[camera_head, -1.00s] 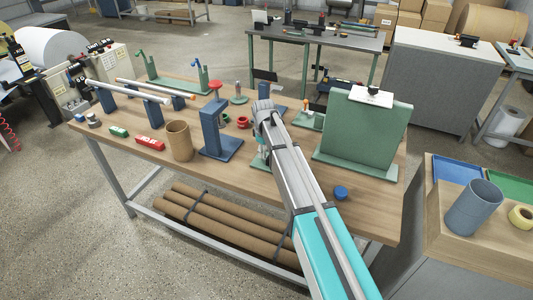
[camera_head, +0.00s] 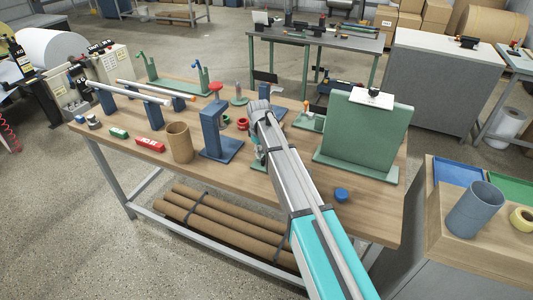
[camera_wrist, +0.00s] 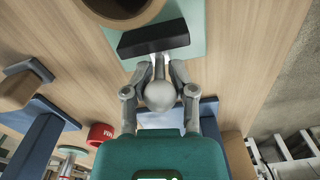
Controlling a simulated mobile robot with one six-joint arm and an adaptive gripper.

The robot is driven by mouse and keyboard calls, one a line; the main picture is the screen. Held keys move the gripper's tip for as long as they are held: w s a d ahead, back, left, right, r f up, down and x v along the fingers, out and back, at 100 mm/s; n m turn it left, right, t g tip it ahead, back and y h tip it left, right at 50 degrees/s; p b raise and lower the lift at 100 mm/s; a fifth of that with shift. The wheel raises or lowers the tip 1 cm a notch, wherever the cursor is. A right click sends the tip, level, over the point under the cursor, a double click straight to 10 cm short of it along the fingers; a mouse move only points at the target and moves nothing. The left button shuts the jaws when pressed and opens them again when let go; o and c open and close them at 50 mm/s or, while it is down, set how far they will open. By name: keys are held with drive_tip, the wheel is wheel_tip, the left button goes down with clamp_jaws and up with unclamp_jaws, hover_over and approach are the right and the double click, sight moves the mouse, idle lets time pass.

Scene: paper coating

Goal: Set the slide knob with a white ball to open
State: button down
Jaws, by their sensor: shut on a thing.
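In the wrist view the white ball (camera_wrist: 160,95) of the slide knob sits between the two fingers of my gripper (camera_wrist: 160,72). The fingers are shut on the knob. A dark bar (camera_wrist: 153,40) lies just beyond the fingertips, over a pale green plate (camera_wrist: 191,18). The knob's stem and slide track are mostly hidden, so I cannot read its setting. In the head view my arm reaches over the workbench (camera_head: 322,200) and hides the knob and fingertips.
A blue stand (camera_head: 211,125) and a brown cardboard tube (camera_head: 179,142) stand left of my arm. A large green panel (camera_head: 363,130) stands close on the right. A blue cap (camera_head: 341,193) lies near the front edge.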

drive_tip(key=c, duration=0.9)
unclamp_jaws()
drive_tip(key=shift+s+a, duration=0.1)
drive_tip(key=shift+s, duration=0.05)
drive_tip(key=shift+o, duration=1.1)
drive_tip(key=shift+s+r, duration=0.1)
drive_tip(key=shift+w+r, duration=0.1)
drive_tip(key=shift+w, duration=0.1)
